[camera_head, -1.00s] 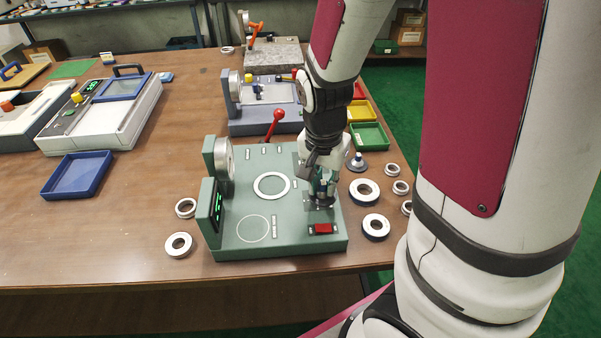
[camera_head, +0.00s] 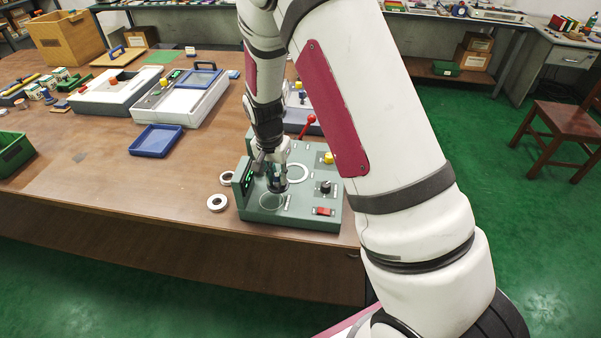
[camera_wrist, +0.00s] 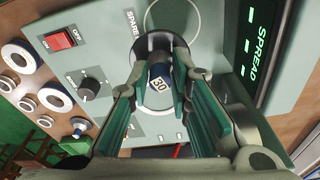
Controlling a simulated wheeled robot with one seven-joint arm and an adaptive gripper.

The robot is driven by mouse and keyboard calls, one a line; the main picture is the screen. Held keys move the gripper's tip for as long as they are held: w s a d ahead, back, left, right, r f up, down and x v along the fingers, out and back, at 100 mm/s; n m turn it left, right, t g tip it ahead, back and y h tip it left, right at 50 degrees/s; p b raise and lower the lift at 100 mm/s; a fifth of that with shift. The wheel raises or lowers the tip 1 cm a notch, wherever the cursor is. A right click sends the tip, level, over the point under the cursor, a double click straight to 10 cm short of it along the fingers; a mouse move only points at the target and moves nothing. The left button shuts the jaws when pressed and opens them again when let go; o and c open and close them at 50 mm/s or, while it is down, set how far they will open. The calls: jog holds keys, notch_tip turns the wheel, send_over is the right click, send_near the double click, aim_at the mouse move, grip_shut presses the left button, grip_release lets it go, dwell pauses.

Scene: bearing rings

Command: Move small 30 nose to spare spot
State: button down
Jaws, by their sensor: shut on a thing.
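The small 30 nose (camera_wrist: 159,84) shows in the wrist view as a dark blue and white piece marked 30, with a dark round flange. My gripper (camera_wrist: 163,100) is shut on it, with a green-padded finger on each side. The spare spot (camera_wrist: 172,31) is a thin pale circle beside the word SPARE on the green machine top. The flange overlaps the near part of this circle in the picture. In the head view my gripper (camera_head: 273,186) is low over the machine, at the spare spot (camera_head: 270,206). I cannot tell whether the flange touches the surface.
The green machine (camera_head: 297,220) carries a red lever (camera_head: 308,124), a black knob (camera_head: 325,187), a red switch (camera_head: 324,211) and a white ring mark (camera_head: 297,173). Bearing rings (camera_head: 217,202) lie left of it. A blue tray (camera_head: 157,141) lies farther left. My arm hides the table's right side.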

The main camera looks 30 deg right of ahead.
aim_at(270, 188)
jog(key=shift+s+a+f, duration=0.1)
jog(key=shift+a+f, duration=0.05)
jog(key=shift+a, duration=0.35)
jog(key=shift+s+a+f, duration=0.1)
jog(key=shift+a, duration=0.35)
jog(key=shift+w+a+f, duration=0.1)
jog(key=shift+a+f, duration=0.1)
jog(key=shift+f, duration=0.05)
jog(key=shift+f+b, duration=0.35)
jog(key=shift+f, duration=1.45)
jog(key=shift+f, duration=0.2)
jog(key=c, duration=1.4)
grip_release()
notch_tip(270, 188, up, 12)
jog(key=s+a, duration=0.1)
